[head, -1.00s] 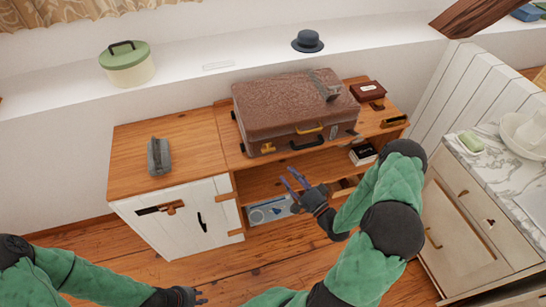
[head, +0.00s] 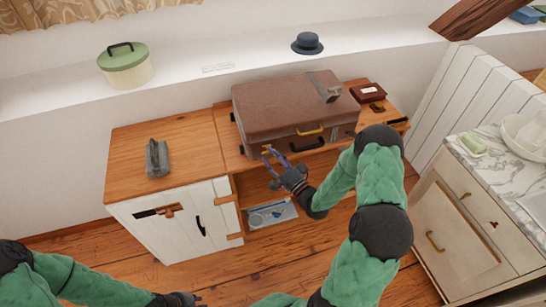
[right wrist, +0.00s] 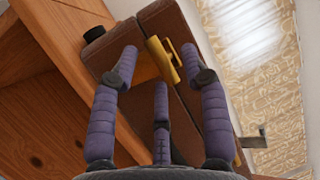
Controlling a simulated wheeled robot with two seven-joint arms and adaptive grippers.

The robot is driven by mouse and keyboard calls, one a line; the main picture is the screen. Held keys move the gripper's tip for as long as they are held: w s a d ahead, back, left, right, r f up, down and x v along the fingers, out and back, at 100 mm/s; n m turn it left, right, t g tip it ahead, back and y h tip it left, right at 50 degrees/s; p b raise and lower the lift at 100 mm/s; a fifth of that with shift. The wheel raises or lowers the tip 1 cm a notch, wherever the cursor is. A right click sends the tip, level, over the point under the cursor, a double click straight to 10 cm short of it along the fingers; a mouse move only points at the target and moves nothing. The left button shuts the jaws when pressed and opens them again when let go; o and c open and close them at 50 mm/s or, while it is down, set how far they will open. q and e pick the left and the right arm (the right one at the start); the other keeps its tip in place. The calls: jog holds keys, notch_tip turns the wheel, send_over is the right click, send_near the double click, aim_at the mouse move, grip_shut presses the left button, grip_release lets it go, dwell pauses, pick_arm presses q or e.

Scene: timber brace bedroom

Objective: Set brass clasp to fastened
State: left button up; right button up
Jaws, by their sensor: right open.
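A brown suitcase (head: 285,105) lies on the wooden cabinet with its lid down. A brass clasp at the left of its front shows large in the right wrist view (right wrist: 165,60). Its lever sticks out from the case across the lid seam. A second brass clasp (head: 310,131) is farther right, near the dark handle (head: 306,145). My right gripper (head: 275,155) is open at the case's front left corner. In the wrist view its purple fingers are on either side of the left clasp, and contact is unclear. My left gripper (head: 180,299) is at the bottom edge, mostly cut off.
The wooden cabinet top (head: 190,140) holds a grey iron-like object (head: 157,158) at left and a dark red box (head: 368,92) behind at right. An open shelf below holds a pale blue item (head: 270,214). A marble counter (head: 500,165) stands right.

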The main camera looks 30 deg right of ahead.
grip_shut()
jog(key=r+g+p, duration=0.1)
jog(key=p, duration=0.2)
jog(key=w+m+g+p, duration=0.1)
jog(key=p, duration=0.2)
jog(key=w+r+g+p, duration=0.1)
jog(key=g+p, duration=0.1)
jog(key=p, duration=0.1)
jog(key=shift+d+r+m+h, duration=0.25)
jog(key=shift+r+m+h, duration=0.1)
jog(key=shift+m+h, duration=0.05)
jog(key=shift+w+g+p, duration=0.25)
jog(key=shift+g+p, duration=0.15)
jog(key=shift+p, duration=0.45)
jog(key=shift+f, duration=0.1)
grip_release()
jog(key=shift+d, duration=0.1)
jog(key=v, duration=1.2)
